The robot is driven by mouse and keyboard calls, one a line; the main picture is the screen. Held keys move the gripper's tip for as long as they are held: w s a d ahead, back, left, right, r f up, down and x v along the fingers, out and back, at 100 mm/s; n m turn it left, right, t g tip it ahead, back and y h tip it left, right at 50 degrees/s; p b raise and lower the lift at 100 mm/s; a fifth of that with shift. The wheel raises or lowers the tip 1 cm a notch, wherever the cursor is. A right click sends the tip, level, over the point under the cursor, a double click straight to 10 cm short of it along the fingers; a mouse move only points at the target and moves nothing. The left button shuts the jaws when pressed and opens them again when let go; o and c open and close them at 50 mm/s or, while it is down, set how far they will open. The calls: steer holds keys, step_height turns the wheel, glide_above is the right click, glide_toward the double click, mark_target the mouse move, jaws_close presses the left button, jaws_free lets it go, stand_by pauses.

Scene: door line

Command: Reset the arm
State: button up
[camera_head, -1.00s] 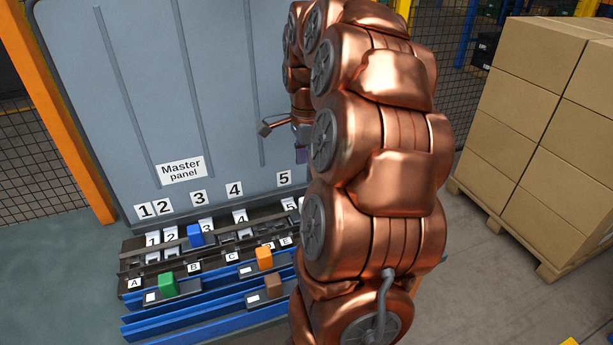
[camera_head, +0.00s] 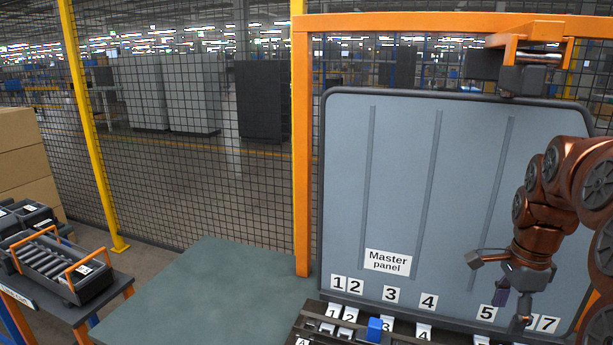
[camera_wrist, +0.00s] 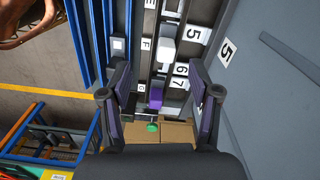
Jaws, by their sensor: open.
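My arm comes in from the right edge of the head view, with my gripper (camera_head: 498,290) in front of the panel near the label 5 (camera_head: 487,312). In the wrist view my gripper (camera_wrist: 160,108) is open, its purple-padded fingers spread wide. Between them, farther off, a purple block (camera_wrist: 156,96) and a white block (camera_wrist: 165,52) show on the dark rails (camera_wrist: 148,25). Nothing is held. The grey master panel (camera_head: 400,150) stands upright behind the arm. A blue block (camera_head: 375,329) sits on the row at its foot; the row's lower part is cut off.
A green mat or floor area (camera_head: 200,290) lies left of the panel, clear. A table (camera_head: 100,298) at far left holds a dark crate with orange handles (camera_head: 60,265). An orange frame post (camera_head: 302,150) and mesh fence (camera_head: 190,190) stand behind. The wrist view shows cardboard boxes (camera_wrist: 175,134).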

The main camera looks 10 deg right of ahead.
steer(key=s+a+n, duration=0.2)
steer(key=a+n, duration=0.4)
steer(key=a, duration=0.5)
steer(key=s+a+f+n+g+p, duration=0.1)
steer(key=s+a+f+n, duration=0.1)
steer(key=s+a+n, duration=0.5)
steer(key=s+a+f+n+p, duration=0.1)
steer(key=s+a+f+n, duration=0.1)
steer(key=s+a+n, duration=0.6)
steer(key=shift+s+a+f+g, duration=0.4)
steer(key=shift+s, duration=0.1)
